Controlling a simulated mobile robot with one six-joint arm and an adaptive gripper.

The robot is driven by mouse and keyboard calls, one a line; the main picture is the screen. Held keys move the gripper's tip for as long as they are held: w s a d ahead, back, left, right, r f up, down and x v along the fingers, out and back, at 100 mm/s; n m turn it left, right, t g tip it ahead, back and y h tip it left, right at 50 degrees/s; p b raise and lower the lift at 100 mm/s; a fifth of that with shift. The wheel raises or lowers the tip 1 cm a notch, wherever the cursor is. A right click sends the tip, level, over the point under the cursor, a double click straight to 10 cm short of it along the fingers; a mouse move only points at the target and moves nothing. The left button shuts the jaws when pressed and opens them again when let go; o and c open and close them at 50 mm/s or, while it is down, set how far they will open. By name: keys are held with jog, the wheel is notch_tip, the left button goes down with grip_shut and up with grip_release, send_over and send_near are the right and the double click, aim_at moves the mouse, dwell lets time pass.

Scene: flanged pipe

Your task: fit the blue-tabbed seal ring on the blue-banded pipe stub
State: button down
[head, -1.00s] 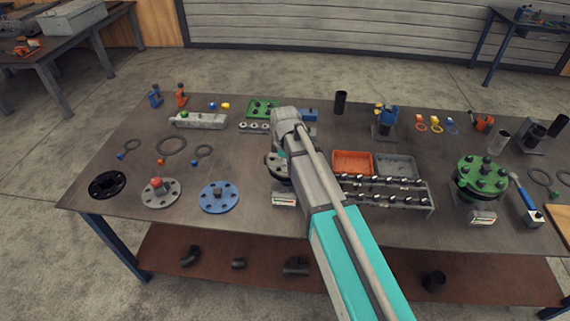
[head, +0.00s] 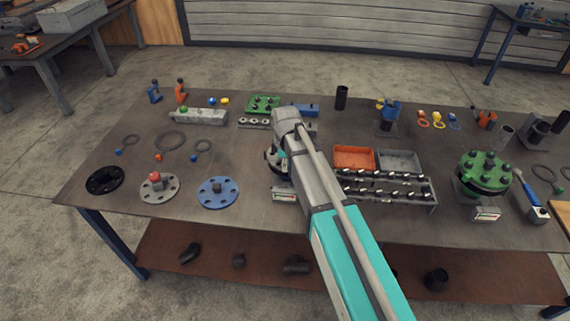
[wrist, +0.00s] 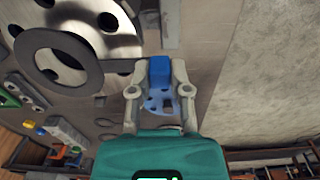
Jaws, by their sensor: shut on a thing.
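My gripper (wrist: 159,66) is shut on a blue tab (wrist: 160,74) in the wrist view. No blue band on a pipe stub can be made out.
A bolt rack (head: 385,196) and an orange bin (head: 353,157) stand right of my arm.

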jog(key=shift+f, duration=0.15)
dwell(0.5)
jog(key=shift+f+b, duration=0.65)
jog(key=shift+b, duration=0.2)
jog(key=shift+f+b, duration=0.4)
jog(key=shift+f, duration=0.05)
dwell(0.4)
dwell(0.3)
jog(key=c, duration=0.5)
grip_release()
notch_tip(320, 180, up, 9)
jog(key=p, duration=0.9)
jog(key=shift+r, duration=0.1)
